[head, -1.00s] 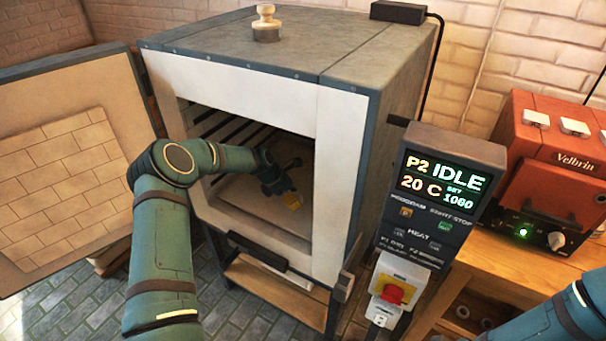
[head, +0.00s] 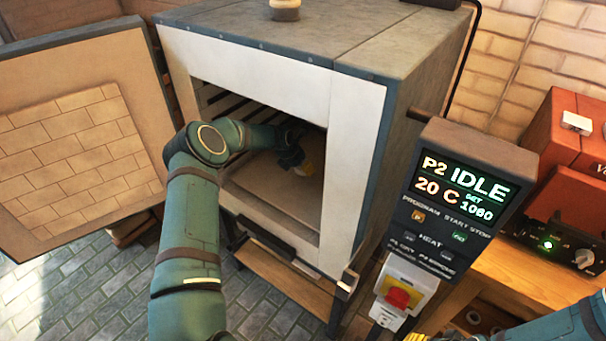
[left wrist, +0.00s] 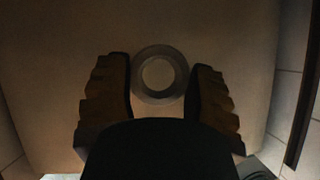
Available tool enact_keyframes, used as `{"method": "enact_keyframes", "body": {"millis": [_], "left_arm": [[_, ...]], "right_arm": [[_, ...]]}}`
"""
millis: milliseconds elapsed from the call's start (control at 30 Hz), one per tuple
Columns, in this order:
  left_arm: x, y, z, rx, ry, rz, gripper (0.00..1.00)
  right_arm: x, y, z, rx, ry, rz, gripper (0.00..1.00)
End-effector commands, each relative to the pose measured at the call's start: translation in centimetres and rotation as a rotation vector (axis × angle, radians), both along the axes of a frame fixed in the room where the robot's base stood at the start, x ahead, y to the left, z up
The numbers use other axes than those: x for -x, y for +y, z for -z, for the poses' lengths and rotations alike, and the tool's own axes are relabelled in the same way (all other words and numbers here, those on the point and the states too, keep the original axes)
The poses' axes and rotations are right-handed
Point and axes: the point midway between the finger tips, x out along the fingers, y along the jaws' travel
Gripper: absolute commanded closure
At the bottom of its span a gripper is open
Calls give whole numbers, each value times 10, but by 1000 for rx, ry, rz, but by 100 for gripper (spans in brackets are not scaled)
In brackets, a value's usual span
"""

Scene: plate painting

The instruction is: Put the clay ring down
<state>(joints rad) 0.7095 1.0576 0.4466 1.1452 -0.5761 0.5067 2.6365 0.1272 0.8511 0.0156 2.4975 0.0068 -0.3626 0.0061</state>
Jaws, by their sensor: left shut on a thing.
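My left gripper (head: 300,165) is inside the open kiln (head: 260,52), low over the pale kiln floor (head: 262,188). In the left wrist view its two fingers (left wrist: 160,78) are shut on the round grey clay ring (left wrist: 160,52), one on each side. The ring's open centre shows the pale surface beneath. I cannot tell whether the ring touches the floor. In the head view I cannot make out the ring. My right arm (head: 560,330) shows at the bottom right; only a yellow sliver by it, perhaps its gripper (head: 437,322), is in view.
The kiln door (head: 75,140) stands wide open at the left. The kiln's side walls and front opening surround my left forearm. A control panel (head: 455,190) reading IDLE, 20 C is at the right, beside an orange machine (head: 560,190) on a wooden table.

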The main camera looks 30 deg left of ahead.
Motion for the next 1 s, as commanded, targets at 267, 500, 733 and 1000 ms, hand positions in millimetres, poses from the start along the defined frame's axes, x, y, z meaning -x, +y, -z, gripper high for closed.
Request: {"method": "enact_keyframes", "body": {"millis": [267,500,733,1000], "left_arm": [[1,0,32,2,2,-1,79],[0,0,38,0,0,0,79],[0,0,41,-1,1,1,27],[0,0,40,0,1,1,16]], "right_arm": [[1,0,4,0,2,-2,53],[1,0,4,0,3,-2,53],[2,0,6,0,4,-3,53],[2,0,5,0,4,-3,53]]}}
